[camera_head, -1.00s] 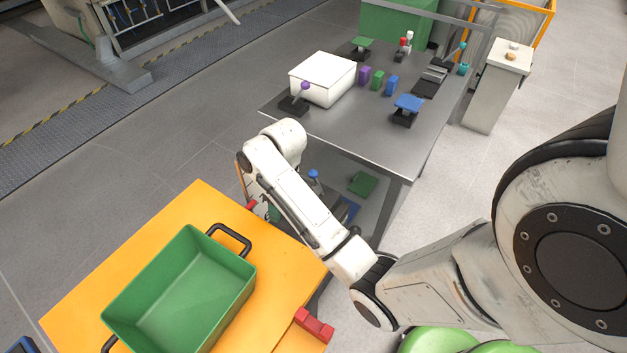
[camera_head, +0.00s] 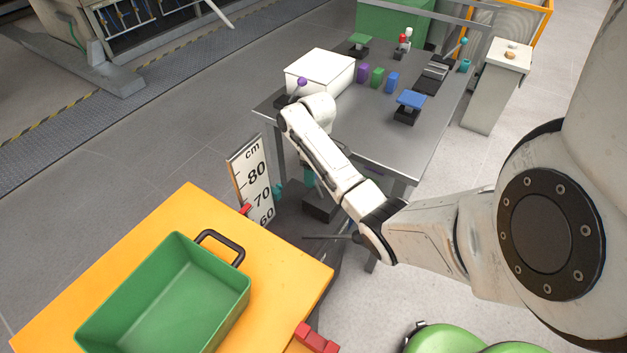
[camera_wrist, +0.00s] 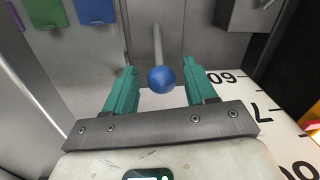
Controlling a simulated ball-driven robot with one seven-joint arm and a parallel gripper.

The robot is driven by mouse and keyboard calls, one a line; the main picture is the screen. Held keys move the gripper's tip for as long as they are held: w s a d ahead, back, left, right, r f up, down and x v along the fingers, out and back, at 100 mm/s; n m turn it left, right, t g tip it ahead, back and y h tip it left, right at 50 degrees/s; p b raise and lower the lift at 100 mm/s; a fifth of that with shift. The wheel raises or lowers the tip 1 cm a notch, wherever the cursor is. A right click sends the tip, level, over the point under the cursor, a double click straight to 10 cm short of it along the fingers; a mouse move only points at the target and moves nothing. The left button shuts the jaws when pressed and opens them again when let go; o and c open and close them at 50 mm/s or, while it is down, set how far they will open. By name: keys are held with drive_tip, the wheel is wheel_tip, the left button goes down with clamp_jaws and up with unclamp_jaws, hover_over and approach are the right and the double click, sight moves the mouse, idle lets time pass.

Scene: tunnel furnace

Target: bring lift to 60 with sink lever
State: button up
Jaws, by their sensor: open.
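The lift is an orange platform (camera_head: 285,265) at lower left in the head view, with a green bin (camera_head: 165,300) on it. A white cm scale (camera_head: 254,182) stands at its far edge, showing 80, 70 and 60. A red marker (camera_head: 245,209) sits by the scale between 60 and 70; the exact reading cannot be told. In the wrist view, a lever with a blue ball knob (camera_wrist: 162,79) stands between the teal fingers of my gripper (camera_wrist: 158,66). The fingers are open, with gaps on both sides of the knob. The head view hides the knob behind my arm.
A grey metal table (camera_head: 390,145) stands beyond my arm. It carries a white box (camera_head: 320,75), small coloured blocks and other levers, including a blue-topped one (camera_head: 410,100). A second red piece (camera_head: 316,338) sits at the platform's near edge. The scale (camera_wrist: 275,120) is close beside my gripper.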

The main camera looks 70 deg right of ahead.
sight(316, 185)
drive_tip(key=shift+a+f, duration=0.15)
drive_tip(key=shift+f, duration=1.3)
clamp_jaws()
